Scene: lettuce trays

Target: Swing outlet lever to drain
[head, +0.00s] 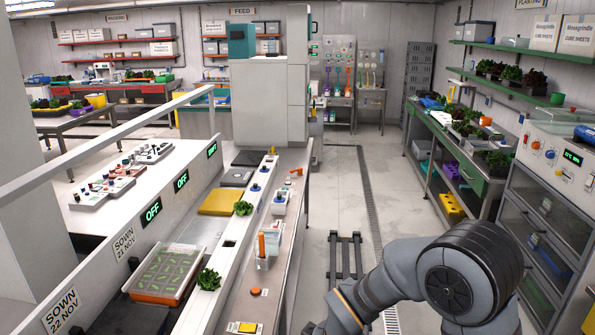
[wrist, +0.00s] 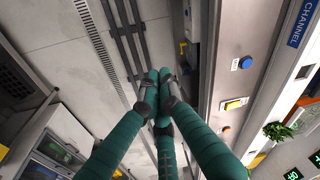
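A small orange lever-like part (head: 297,171) stands at the far end of the narrow bench in the head view. It is too small to tell its exact position, or whether it is the outlet lever. I cannot make it out in the wrist view. My gripper (wrist: 160,84) has teal ribbed fingers whose tips come together in the wrist view, with nothing seen between them. It hangs over the aisle floor beside the bench, apart from the bench. The gripper's fingers do not show in the head view, where my grey arm fills the lower right.
The narrow bench (head: 274,222) carries a blue button (wrist: 245,62), a yellow switch (wrist: 234,104) and an orange-handled tool (head: 262,243). A lettuce plant (head: 209,279) sits on the channel beside an orange seedling tray (head: 151,298). Dark rails (head: 345,256) and a drain grate run along the open aisle.

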